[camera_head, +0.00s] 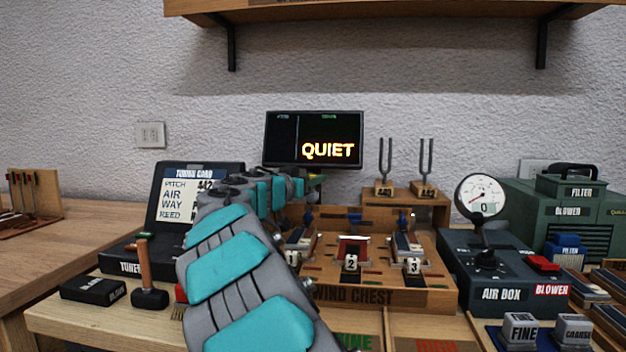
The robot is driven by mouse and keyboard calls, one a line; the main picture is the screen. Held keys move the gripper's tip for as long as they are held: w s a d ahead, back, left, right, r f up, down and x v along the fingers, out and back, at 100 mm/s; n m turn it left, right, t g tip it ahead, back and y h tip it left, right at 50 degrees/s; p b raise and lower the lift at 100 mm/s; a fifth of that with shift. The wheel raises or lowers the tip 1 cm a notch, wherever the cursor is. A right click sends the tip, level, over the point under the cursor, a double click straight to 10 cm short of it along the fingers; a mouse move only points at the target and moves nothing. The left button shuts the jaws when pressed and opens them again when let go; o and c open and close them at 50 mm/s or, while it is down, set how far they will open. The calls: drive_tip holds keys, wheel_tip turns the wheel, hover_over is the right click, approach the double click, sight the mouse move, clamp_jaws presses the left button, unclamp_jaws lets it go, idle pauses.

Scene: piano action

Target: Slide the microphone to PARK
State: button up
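I cannot make out the microphone or a PARK mark; my arm covers part of the bench. My arm, grey with teal pads, rises from the bottom centre and bends over the left side of the wooden wind chest (385,297). Its far end lies below the screen (290,143), which reads QUIET. My gripper's fingers cannot be made out there, and what they hold, if anything, is hidden. The chest carries numbered units; number 2 (351,262) and number 3 (413,265) show clearly, and the left one is partly covered by my arm.
Two tuning forks (385,165) stand on a wooden block behind the chest. Right are the air box (500,294), a round gauge reading 0 (481,196) and the green blower (560,215). Left are the tuner case (165,215), a mallet (149,298) and a black block (92,290).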

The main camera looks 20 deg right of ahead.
clamp_jaws()
idle(0.9)
